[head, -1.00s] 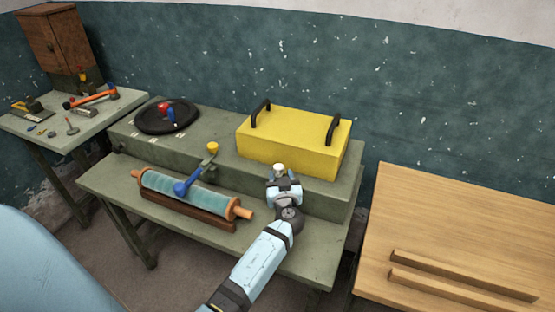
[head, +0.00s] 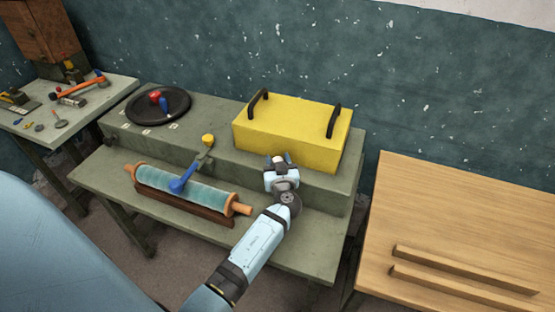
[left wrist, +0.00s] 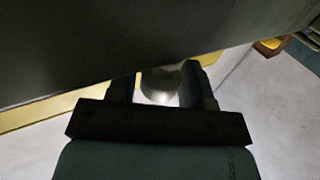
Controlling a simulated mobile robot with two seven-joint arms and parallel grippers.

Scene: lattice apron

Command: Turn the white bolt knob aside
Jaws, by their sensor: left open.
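The white bolt knob (head: 278,159) shows as a small pale cap on the front of the grey-green raised bench, below the yellow box. My left gripper (head: 279,164) is at the knob and hides most of it. In the left wrist view, the pale rounded knob (left wrist: 160,86) sits between the two dark fingers of the left gripper (left wrist: 158,90). The fingers are open, one on each side of it. I cannot tell whether either finger touches it. My right gripper is not in view.
The yellow box (head: 290,134) with two black handles stands just behind the knob. A blue roller (head: 183,190) on a wooden rack lies to the left, with a blue-and-yellow lever (head: 179,186) over it. A wooden table (head: 455,220) stands to the right.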

